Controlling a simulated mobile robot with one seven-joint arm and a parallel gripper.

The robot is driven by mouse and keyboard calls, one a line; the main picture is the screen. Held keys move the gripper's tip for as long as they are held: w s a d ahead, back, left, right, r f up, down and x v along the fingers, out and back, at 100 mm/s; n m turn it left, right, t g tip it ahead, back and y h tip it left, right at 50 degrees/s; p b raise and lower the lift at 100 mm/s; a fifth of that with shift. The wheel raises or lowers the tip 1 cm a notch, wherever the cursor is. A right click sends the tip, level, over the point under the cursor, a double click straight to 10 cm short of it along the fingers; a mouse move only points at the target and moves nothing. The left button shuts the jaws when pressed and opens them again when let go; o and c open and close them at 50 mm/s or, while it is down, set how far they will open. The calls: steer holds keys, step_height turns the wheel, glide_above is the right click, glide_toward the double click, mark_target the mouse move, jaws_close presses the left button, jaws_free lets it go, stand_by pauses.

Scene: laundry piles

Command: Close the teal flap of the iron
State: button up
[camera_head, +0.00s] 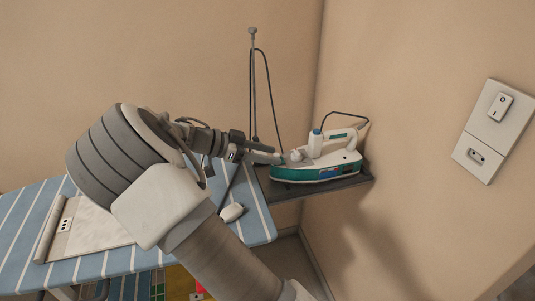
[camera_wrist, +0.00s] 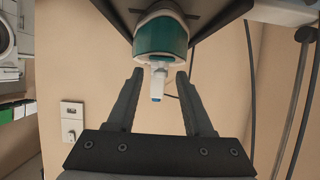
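The iron (camera_head: 340,168), white with a teal lower body, stands on a dark shelf at the corner, its nose toward my gripper. In the wrist view the iron's teal and white nose (camera_wrist: 160,37) is upside down at the top centre. Its white upper part with a blue tip (camera_wrist: 157,88) shows between my fingers in the picture, with gaps on both sides. My gripper (camera_wrist: 156,84) is open and empty; in the head view (camera_head: 279,158) its end is close to the iron's nose. I cannot clearly make out the teal flap or how far open it is.
The dark shelf (camera_head: 300,191) adjoins the blue-striped ironing board (camera_head: 150,258). A thin upright pole (camera_head: 252,85) with a cord stands behind. The right wall is close beside the iron and carries a switch and socket plate (camera_head: 489,130).

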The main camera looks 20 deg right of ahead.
steer(key=p+v, duration=0.2)
steer(key=v, duration=1.5)
steer(key=shift+a, duration=0.2)
steer(key=shift+d+r, duration=0.1)
steer(key=s+d+r+n+g+y+p, duration=0.1)
steer(key=s+d+r+n+y+p, duration=0.1)
steer(key=s+d+r+n+y, duration=0.25)
steer(key=s+d+r+n+y+p, duration=0.2)
steer(key=s+d+y, duration=0.25)
steer(key=d, duration=0.25)
steer(key=s+r+n+t+y+p, duration=0.2)
steer(key=s+r+n+t, duration=0.1)
steer(key=s, duration=0.6)
steer(key=s+r+n+t+y+p, duration=0.2)
steer(key=s+r+n+t+p, duration=0.1)
steer(key=s+n, duration=0.5)
steer(key=shift+s+d+r+t, duration=0.15)
steer(key=shift+s+r+t, duration=0.15)
steer(key=shift+s+r, duration=0.75)
steer(key=shift+s+f+n, duration=0.1)
steer(key=shift+f+n, duration=0.05)
steer(key=shift+n, duration=0.1)
